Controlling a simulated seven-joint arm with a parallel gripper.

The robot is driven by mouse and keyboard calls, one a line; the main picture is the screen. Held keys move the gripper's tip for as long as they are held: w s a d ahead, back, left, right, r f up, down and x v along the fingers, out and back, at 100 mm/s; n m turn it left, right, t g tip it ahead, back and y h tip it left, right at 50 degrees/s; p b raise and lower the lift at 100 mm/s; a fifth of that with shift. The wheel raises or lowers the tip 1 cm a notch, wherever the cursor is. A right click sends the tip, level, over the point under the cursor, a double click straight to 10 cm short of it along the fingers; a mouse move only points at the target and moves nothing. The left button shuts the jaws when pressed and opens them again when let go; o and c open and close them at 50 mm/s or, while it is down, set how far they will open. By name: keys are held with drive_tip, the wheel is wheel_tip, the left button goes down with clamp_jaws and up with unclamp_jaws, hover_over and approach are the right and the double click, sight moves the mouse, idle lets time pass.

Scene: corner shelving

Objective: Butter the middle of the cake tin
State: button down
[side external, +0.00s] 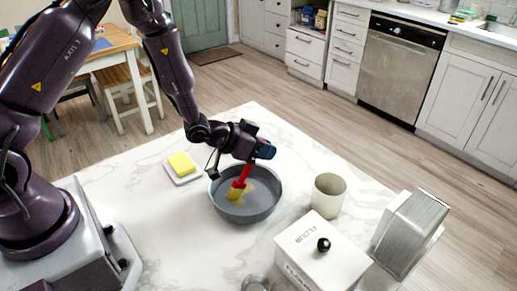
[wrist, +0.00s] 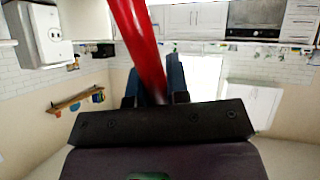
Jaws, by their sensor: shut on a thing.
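The round grey cake tin (side external: 250,205) stands on the white marble counter. A brush with a red handle and yellowish bristles (side external: 237,192) is inside the tin, its bristles low over the bottom. My gripper (side external: 262,151) is above the tin's back rim, shut on the brush's red handle. In the wrist view the red handle (wrist: 138,40) rises from between the blue fingers (wrist: 156,82). A yellow butter block (side external: 182,163) sits on a small white dish (side external: 184,178) left of the tin.
A cream mug (side external: 328,195) stands right of the tin. A white flour box (side external: 318,258) with a black knob and a metal grater (side external: 409,232) stand at the front right. A glass (side external: 255,283) is at the front edge. The counter left of the tin is mostly clear.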

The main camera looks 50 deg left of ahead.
drive_tip(key=shift+w+d, duration=1.6)
drive_tip(key=shift+w, duration=1.9)
wheel_tip(320, 180, up, 8)
idle(1.3)
drive_tip(key=a+r, duration=0.4)
drive_tip(key=shift+w+a+f, duration=0.1)
drive_tip(key=shift+w+f, duration=0.05)
drive_tip(key=shift+f, duration=2.3)
